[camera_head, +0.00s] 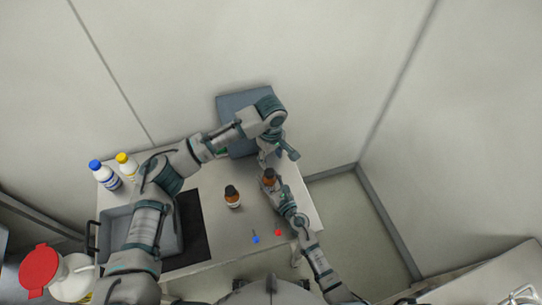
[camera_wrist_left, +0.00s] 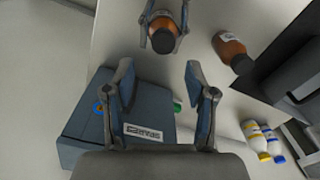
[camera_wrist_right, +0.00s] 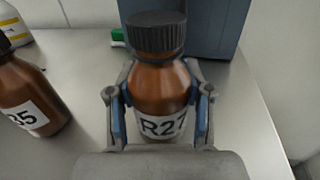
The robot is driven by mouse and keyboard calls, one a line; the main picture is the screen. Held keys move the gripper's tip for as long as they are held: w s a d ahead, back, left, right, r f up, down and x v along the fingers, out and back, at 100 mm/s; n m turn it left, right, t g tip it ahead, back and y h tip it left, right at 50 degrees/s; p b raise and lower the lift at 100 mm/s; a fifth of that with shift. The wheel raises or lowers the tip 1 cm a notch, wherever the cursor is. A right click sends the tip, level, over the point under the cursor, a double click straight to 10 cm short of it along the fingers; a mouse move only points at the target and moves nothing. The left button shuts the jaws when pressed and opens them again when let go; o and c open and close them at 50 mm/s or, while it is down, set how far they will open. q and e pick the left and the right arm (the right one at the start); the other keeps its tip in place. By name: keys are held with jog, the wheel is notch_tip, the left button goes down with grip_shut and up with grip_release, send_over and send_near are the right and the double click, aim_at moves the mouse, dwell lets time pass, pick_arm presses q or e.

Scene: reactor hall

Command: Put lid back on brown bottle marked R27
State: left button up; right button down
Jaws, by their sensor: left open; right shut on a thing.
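The brown bottle marked R27 (camera_wrist_right: 160,95) stands upright in the right wrist view, with a black ribbed lid (camera_wrist_right: 157,34) seated on its neck. Whether the lid is screwed tight cannot be told. My right gripper (camera_wrist_right: 158,95) is shut around the bottle's body, one finger on each side. It also shows in the head view (camera_head: 273,187). My left gripper (camera_wrist_left: 159,72) is open and empty, with the bottle's dark top (camera_wrist_left: 163,42) just beyond its fingertips. In the head view the left gripper (camera_head: 267,160) hangs close to the bottle, on its far side.
A second brown bottle (camera_head: 233,197), its label partly reading 35, stands to the left. A blue-grey box (camera_wrist_left: 92,135) is at the table's back. Small blue (camera_head: 256,239) and red (camera_head: 278,232) items lie in front.

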aim_at(272, 172)
pick_arm(q)
jog(key=shift+d+f, duration=0.1)
jog(key=shift+f, duration=3.95)
pick_arm(e)
jog(key=shift+d, duration=0.1)
